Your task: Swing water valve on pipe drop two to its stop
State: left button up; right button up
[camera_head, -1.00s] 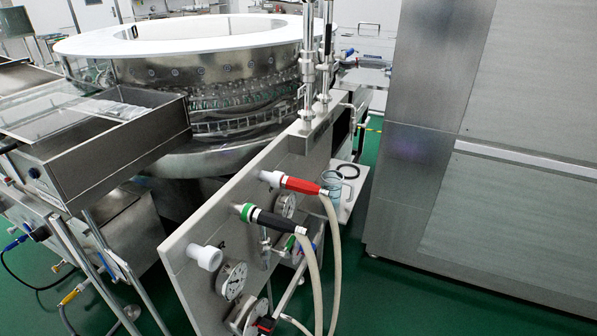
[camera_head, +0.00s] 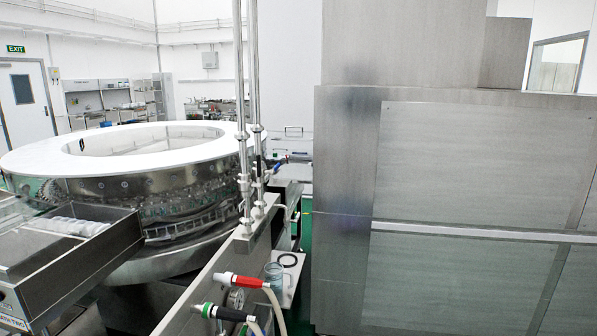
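Two vertical steel pipes (camera_head: 256,95) rise from the top edge of a grey panel (camera_head: 208,272) near the middle of the view. Which of them is pipe drop two, I cannot tell. A red-handled fitting (camera_head: 246,281) with a hose is on the panel's front, and a black-handled fitting with a green ring (camera_head: 222,312) is below it. A small blue-handled part (camera_head: 280,163) shows just behind the pipes; I cannot tell whether it is the valve. Neither of my grippers is in view.
A large round steel washer with a white rim (camera_head: 50,161) stands at the left, with a steel tray (camera_head: 110,248) before it. A tall steel cabinet (camera_head: 345,190) fills the right. A narrow green floor gap (camera_head: 306,222) lies between.

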aim_at(276, 168)
jog(key=z, duration=0.75)
jog(key=i, duration=3.6)
jog(key=u, duration=3.95)
